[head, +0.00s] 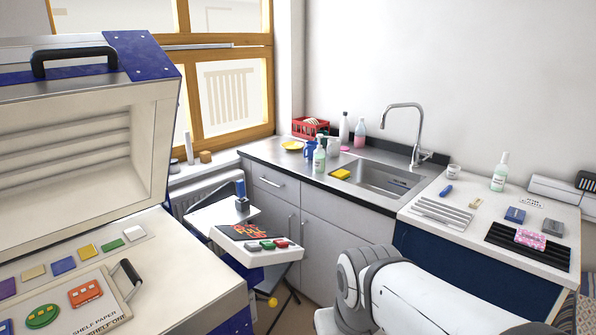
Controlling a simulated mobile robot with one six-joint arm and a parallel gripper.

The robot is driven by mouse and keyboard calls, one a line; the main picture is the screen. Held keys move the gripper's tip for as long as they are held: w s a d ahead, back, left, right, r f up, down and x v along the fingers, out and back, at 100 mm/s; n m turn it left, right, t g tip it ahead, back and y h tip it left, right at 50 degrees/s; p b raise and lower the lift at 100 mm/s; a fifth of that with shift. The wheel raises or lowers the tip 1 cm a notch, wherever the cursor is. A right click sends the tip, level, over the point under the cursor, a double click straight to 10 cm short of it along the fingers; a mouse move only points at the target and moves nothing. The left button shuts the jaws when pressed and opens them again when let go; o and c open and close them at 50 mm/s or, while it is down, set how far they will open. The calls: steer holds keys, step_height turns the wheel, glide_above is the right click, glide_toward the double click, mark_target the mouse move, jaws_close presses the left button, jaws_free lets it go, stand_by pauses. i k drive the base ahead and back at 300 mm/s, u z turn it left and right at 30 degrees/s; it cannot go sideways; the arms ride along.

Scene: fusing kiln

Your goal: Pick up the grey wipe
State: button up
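A small grey folded piece (552,227), which looks like the grey wipe, lies at the right end of the white counter, just behind the dark slatted panel. A blue-grey flat item (515,215) lies to its left, and a pink patterned folded cloth (530,238) lies in front of it on the slats. Nothing visibly covers the grey piece. A white link of my arm fills the lower middle and right of the picture. My gripper is out of view, so its state and distance from the wipe do not show.
The dark slatted panel (500,239) runs along the counter's front right. A clear pump bottle (499,172) and a small jar (453,171) stand behind. The sink (385,178) with a tall tap lies left. An open kiln (150,250) stands at far left.

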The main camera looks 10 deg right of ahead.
mark_target(553, 227)
steer(key=z, duration=0.8)
steer(key=i, duration=1.3)
steer(key=z, duration=0.75)
steer(key=i, duration=0.5)
steer(key=z, duration=0.2)
steer(key=k, duration=0.85)
steer(key=z, duration=0.2)
steer(key=i, duration=0.85)
steer(key=u, duration=0.05)
